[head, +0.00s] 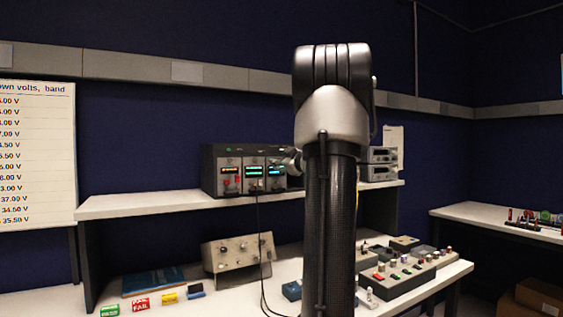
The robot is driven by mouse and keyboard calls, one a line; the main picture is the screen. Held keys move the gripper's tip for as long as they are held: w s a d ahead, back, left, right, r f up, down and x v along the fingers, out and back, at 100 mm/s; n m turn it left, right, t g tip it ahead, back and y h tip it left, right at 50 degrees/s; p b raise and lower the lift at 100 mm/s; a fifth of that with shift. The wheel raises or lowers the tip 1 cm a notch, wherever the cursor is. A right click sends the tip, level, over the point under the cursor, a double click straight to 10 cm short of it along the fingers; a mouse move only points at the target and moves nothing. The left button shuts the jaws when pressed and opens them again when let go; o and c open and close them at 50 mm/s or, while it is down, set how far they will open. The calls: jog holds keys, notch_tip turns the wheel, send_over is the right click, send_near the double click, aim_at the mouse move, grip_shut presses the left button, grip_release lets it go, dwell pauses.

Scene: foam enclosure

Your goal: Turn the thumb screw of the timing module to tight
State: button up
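A dark rack (208,170) stands on the raised shelf, holding side-by-side modules with lit displays. One module has a red display (230,170), the one beside it a green display (253,171), and the one to the right a blue-green display (276,171). Their labels are too small to read, so I cannot tell which is the timing module. Its thumb screw cannot be made out. My arm stands in front of the rack's right part and hides it. A small grey part, seemingly of my gripper (293,161), shows left of my arm at the rack's right modules; its fingers are not clear.
A sloped control box (238,254), a blue mat (153,280) and several coloured label blocks (140,303) are on the bench below. Trays of small parts (405,275) stand at right. A black cable (259,225) hangs from the rack. Stacked instruments (379,164) sit right of my arm.

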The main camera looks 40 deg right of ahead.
grip_shut()
